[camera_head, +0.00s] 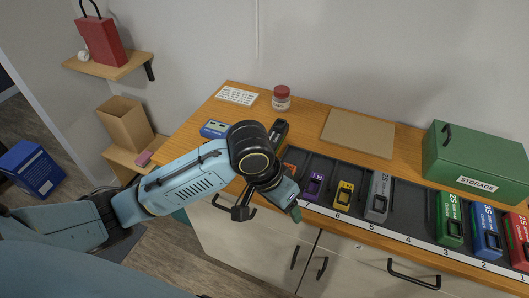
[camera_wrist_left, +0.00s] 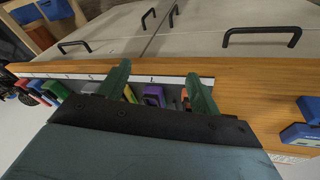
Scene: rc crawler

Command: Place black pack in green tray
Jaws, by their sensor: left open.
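My left gripper (camera_head: 285,197) is above the front edge of the counter, near the left end of the dark slotted rack (camera_head: 411,205). In the left wrist view its fingers (camera_wrist_left: 160,84) are apart and empty, with a purple pack (camera_wrist_left: 153,96) showing between them. The purple pack also stands in the rack in the head view (camera_head: 314,185). A black object (camera_head: 279,131) shows behind my wrist; I cannot tell whether it is the black pack. I cannot make out a green tray for certain; my arm hides part of the scene. My right gripper is not in view.
Orange (camera_head: 290,168), yellow (camera_head: 344,194), grey (camera_head: 378,197), green (camera_head: 450,219), blue (camera_head: 487,232) and red (camera_head: 518,240) packs stand in the rack. A green storage box (camera_head: 473,160), a brown board (camera_head: 358,133) and a red-lidded jar (camera_head: 281,98) stand behind.

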